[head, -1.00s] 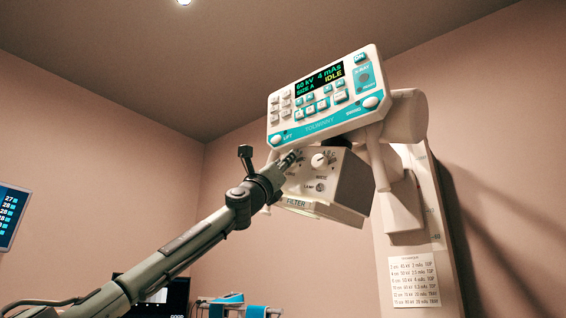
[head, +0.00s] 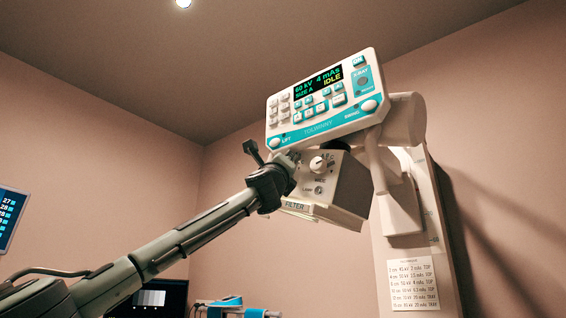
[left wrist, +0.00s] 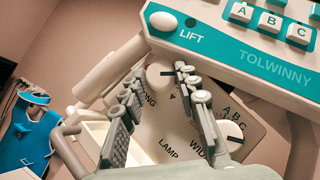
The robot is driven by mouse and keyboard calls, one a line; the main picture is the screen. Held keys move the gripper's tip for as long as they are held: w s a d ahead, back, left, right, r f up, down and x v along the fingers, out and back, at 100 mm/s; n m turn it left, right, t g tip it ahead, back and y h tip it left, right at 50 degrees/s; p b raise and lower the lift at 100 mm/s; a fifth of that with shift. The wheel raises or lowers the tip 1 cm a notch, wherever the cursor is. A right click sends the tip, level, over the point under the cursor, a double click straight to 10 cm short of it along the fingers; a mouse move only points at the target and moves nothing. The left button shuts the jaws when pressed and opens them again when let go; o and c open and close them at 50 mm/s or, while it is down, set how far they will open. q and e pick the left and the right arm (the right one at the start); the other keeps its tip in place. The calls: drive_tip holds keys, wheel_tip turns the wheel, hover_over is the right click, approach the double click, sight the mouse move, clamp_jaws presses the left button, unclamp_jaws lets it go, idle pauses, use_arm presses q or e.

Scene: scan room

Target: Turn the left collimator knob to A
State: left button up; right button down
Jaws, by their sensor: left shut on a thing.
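The collimator box (head: 345,190) hangs below the control panel. Its left knob (left wrist: 160,76) is a round white knob above a partly covered label ending in "NG". My left gripper (left wrist: 161,82) has its two fingertips on either side of this knob and is shut on it. In the head view the left gripper (head: 291,160) covers the left knob. The letters around it are hidden by the fingers, so its setting cannot be read. The right knob (head: 318,164) is white, with A, B, C beside it in the left wrist view. My right gripper is not in view.
The control panel (head: 322,123) with buttons sits just above the knobs, close to my left gripper. It reads 60 kV, 4 mAs, SIZE A, IDLE. A LAMP button (head: 318,190) and a FILTER label (head: 295,206) are below. A column (head: 425,200) stands at right.

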use_arm(q)
drive_tip(key=o, duration=0.9)
drive_tip(key=v, duration=1.2)
drive_tip(key=shift+a, duration=0.1)
